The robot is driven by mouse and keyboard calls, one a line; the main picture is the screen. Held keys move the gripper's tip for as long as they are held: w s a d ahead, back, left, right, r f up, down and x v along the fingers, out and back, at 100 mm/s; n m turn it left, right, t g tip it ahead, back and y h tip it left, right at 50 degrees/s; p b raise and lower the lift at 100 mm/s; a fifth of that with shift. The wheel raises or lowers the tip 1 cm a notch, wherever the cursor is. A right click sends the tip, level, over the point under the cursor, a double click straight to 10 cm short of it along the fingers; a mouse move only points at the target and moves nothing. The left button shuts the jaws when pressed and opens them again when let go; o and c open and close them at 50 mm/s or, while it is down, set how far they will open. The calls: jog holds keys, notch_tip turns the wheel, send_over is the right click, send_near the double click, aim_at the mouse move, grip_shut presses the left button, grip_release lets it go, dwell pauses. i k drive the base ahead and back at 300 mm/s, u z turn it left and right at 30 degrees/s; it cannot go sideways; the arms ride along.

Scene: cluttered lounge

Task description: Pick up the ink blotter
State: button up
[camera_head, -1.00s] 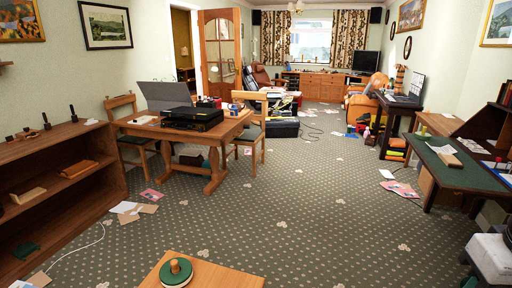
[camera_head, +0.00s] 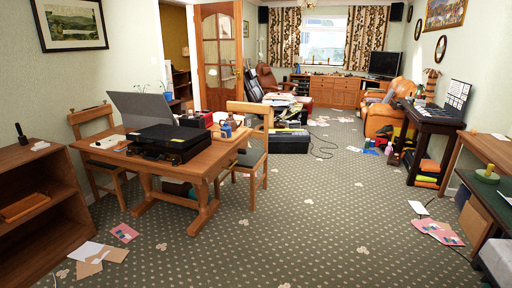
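I cannot tell for sure which thing is the ink blotter. A pale green round piece with a knob on top (camera_head: 487,175) sits at the right edge, above a brown box. A dark upright handled piece (camera_head: 22,134) stands on top of the bookcase at the left, with a small white item (camera_head: 40,146) beside it. A brown flat piece (camera_head: 24,206) lies on the bookcase's shelf. All are too small to make out fully. My gripper is not in view.
The wooden bookcase (camera_head: 52,166) stands at the left. A wooden table (camera_head: 205,164) with a black case (camera_head: 168,145) and chairs is left of centre. Papers (camera_head: 97,254) and pink sheets (camera_head: 438,231) lie on the floor. The patterned carpet in the middle (camera_head: 310,215) is clear.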

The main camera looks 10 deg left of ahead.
aim_at(120, 148)
jog(key=i, duration=2.3)
jog(key=u, duration=3.2)
jog(key=i, duration=1.4)
jog(key=z, duration=1.55)
